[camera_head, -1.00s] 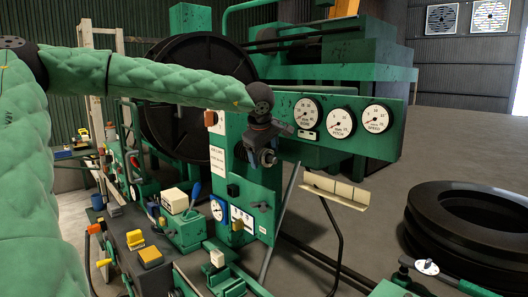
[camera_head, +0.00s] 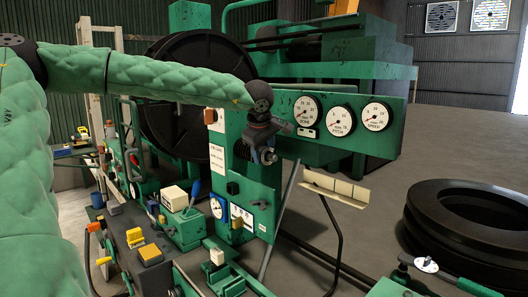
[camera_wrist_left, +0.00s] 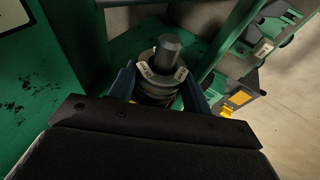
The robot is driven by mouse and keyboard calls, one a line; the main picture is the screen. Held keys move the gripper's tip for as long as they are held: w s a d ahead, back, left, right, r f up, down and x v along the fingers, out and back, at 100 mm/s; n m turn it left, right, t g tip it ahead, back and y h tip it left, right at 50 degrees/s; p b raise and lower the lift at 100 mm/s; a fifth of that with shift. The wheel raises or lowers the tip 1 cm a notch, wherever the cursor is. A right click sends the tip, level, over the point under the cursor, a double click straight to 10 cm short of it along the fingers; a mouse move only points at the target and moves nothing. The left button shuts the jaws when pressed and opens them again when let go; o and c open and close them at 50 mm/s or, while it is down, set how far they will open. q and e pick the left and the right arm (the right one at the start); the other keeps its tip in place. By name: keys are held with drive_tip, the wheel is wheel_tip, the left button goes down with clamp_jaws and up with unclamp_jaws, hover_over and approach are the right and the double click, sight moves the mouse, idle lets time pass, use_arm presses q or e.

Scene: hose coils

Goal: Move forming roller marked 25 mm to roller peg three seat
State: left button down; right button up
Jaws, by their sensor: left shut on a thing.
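My left gripper (camera_head: 266,155) is in front of the green machine panel, left of the dials. In the left wrist view its two blue fingers (camera_wrist_left: 160,92) are shut on a grey forming roller (camera_wrist_left: 151,86). The roller is ring-shaped with small pale labels, whose print is too small to read surely. A dark round peg (camera_wrist_left: 168,52) stands up through the roller's middle. I cannot tell how far down the peg the roller sits, nor which peg this is. In the head view the gripper mostly hides the roller. My right gripper is not in view.
Three dials (camera_head: 341,121) are on the panel right of my gripper. A cream tray (camera_head: 336,187) stands at lower right. Black hose coils (camera_head: 470,215) lie on the floor at right. Levers, a blue-handled one (camera_head: 195,190) among them, crowd the lower left. Open floor lies behind.

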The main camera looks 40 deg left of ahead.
use_arm(q)
drive_tip(key=shift+d+b, duration=0.35)
drive_tip(key=shift+d, duration=0.15)
idle(0.8)
drive_tip(key=d+b, duration=0.3)
drive_tip(key=d, duration=0.3)
drive_tip(key=shift+s, duration=0.35)
idle(1.0)
drive_tip(key=shift+s+d+f+b, duration=0.1)
drive_tip(key=shift+d+b, duration=0.2)
drive_tip(key=shift+b, duration=0.1)
drive_tip(key=d+b, duration=0.1)
drive_tip(key=d, duration=0.2)
drive_tip(key=shift+d, duration=0.2)
idle(0.4)
